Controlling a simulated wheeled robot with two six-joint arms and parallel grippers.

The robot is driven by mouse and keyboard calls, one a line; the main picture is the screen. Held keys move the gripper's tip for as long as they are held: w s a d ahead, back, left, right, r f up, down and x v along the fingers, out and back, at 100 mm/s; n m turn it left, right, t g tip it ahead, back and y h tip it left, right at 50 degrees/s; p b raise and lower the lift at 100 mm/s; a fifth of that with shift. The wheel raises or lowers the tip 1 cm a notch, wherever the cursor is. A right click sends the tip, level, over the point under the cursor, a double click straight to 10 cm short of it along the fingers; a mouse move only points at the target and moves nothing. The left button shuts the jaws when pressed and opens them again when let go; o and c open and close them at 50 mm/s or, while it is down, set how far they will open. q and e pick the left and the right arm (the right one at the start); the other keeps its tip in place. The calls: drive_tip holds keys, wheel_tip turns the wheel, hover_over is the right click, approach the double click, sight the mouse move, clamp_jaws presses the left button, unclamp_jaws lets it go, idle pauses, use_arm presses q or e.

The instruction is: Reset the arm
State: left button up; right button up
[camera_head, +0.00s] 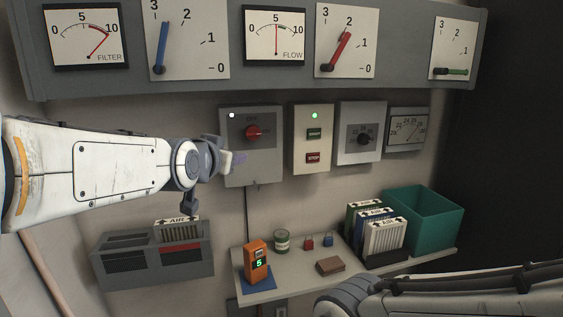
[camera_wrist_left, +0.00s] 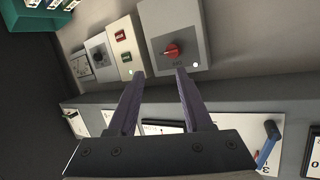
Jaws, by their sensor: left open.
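My left arm (camera_head: 110,165) reaches in from the left in the head view. Its left gripper (camera_head: 236,160) is in front of the lower left part of a grey switch box (camera_head: 262,165) with a red knob (camera_head: 253,132). In the left wrist view the left gripper (camera_wrist_left: 160,72) is open, its two purple fingers apart with nothing between them. The red knob (camera_wrist_left: 172,50) shows beyond the fingertips, apart from them. My right arm (camera_head: 430,297) shows at the lower right; its gripper is out of view.
A green START and red STOP box (camera_head: 312,145) and a dial box (camera_head: 361,139) hang to the right. A shelf (camera_head: 292,282) holds an orange meter (camera_head: 257,262), a can, padlocks, filters and a green bin (camera_head: 425,220). A gauge panel (camera_head: 275,88) overhangs above.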

use_arm(q)
drive_tip(key=s+d+f+m+g, duration=0.1)
drive_tip(key=s+d+f+g, duration=0.2)
drive_tip(key=s+f, duration=0.3)
drive_tip(key=s+d+f+g+h, duration=0.1)
drive_tip(key=s+d+f+g, duration=0.2)
drive_tip(key=s+f, duration=0.25)
drive_tip(key=s+d+f+m+g, duration=0.1)
drive_tip(key=s+d+f+g, duration=0.25)
drive_tip(key=s+f, duration=0.3)
drive_tip(key=s+a+f+m+g+y, duration=0.1)
drive_tip(key=s+f, duration=0.3)
drive_tip(key=s, duration=0.4)
drive_tip(key=s+a+f+g+y, duration=0.1)
drive_tip(key=s+f+g, duration=0.3)
drive_tip(key=s, duration=0.4)
drive_tip(key=shift+s+a+f+m, duration=0.2)
drive_tip(key=shift+a+f+m, duration=0.1)
drive_tip(key=shift+m, duration=0.1)
drive_tip(key=shift+a, duration=0.1)
